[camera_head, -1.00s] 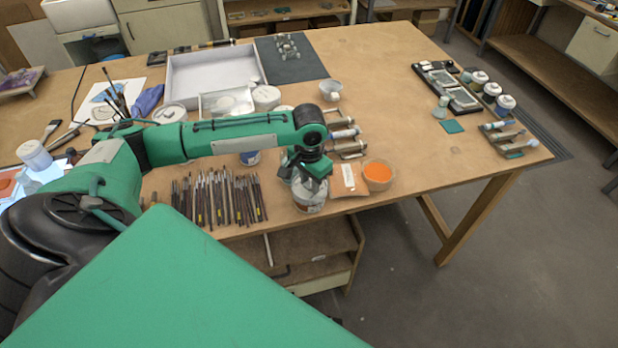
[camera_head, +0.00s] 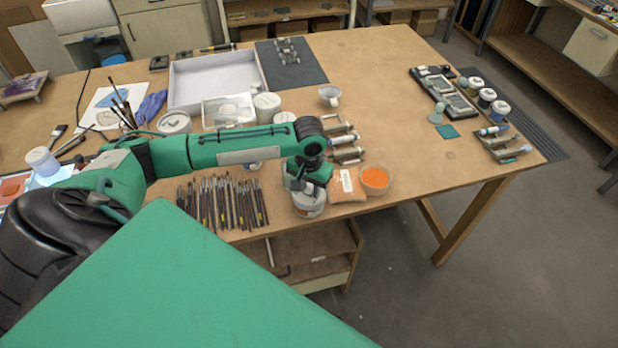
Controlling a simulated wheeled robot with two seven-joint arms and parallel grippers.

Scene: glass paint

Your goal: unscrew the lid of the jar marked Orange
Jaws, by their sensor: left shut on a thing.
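A pale glass jar (camera_head: 311,208) stands near the front edge of the table, left of an orange powder packet. I cannot read its marking from here. My left gripper (camera_head: 305,187) comes down over the top of this jar and is shut on its lid. The gripper hides the lid and most of the jar's upper part. My right gripper is not in view.
The orange packet (camera_head: 346,186) and a bowl of orange powder (camera_head: 375,180) stand close to the jar's right. Several brushes (camera_head: 222,203) lie to its left. Small tools on rests (camera_head: 345,154) lie behind. The table's right middle is clear.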

